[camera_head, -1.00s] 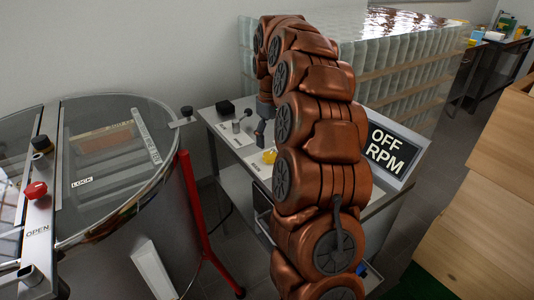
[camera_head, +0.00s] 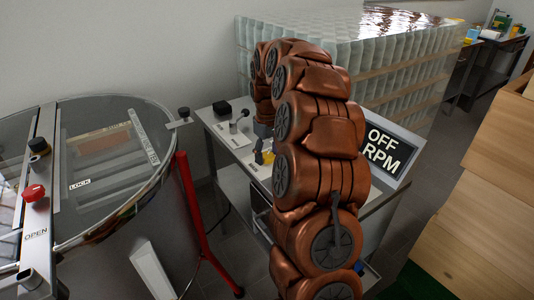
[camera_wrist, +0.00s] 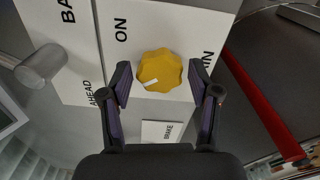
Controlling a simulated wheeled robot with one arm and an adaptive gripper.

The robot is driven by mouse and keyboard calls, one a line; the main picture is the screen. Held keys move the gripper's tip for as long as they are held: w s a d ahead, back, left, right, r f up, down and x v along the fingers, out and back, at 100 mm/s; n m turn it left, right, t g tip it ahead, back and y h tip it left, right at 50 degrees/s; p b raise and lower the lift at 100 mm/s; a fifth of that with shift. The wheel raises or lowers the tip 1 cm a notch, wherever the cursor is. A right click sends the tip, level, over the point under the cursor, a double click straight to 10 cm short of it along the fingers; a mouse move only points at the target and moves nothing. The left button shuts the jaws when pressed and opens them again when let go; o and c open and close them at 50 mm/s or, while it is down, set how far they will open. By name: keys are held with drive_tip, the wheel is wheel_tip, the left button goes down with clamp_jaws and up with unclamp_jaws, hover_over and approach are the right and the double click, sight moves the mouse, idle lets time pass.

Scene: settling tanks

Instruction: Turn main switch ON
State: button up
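The main switch is a yellow scalloped knob (camera_wrist: 160,70) on a white panel, with "ON" printed to its upper left and a partly hidden word ending in "IN" at its right. A short white mark on the knob points to the lower left. My gripper (camera_wrist: 160,82) is open, its dark fingertips on either side of the knob with narrow gaps. In the head view a bit of the yellow knob (camera_head: 268,157) shows beside my gripper, which my arm partly hides. The tilted display (camera_head: 386,150) reads "OFF RPM".
A grey cylindrical lever (camera_wrist: 40,68) stands at the left of the panel. A "BRAKE" label (camera_wrist: 165,132) lies below the knob. A drum with a glass lid (camera_head: 100,150) and a red post (camera_head: 190,205) stand left of the bench. Wooden boxes (camera_head: 480,190) are at the right.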

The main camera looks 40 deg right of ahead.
drive_tip(key=c, duration=0.8)
drive_tip(key=shift+c, duration=0.2)
drive_tip(key=shift+m, duration=0.3)
drive_tip(key=m+b, duration=0.2)
drive_tip(key=shift+f+m, duration=0.15)
drive_tip(key=shift+m, duration=0.15)
drive_tip(key=m+b, duration=0.1)
drive_tip(key=m, duration=0.2)
drive_tip(key=shift+b, duration=0.4)
drive_tip(key=m+b, duration=0.1)
drive_tip(key=m, duration=0.3)
drive_tip(key=shift+m+b, duration=0.5)
drive_tip(key=shift+m, duration=1.4)
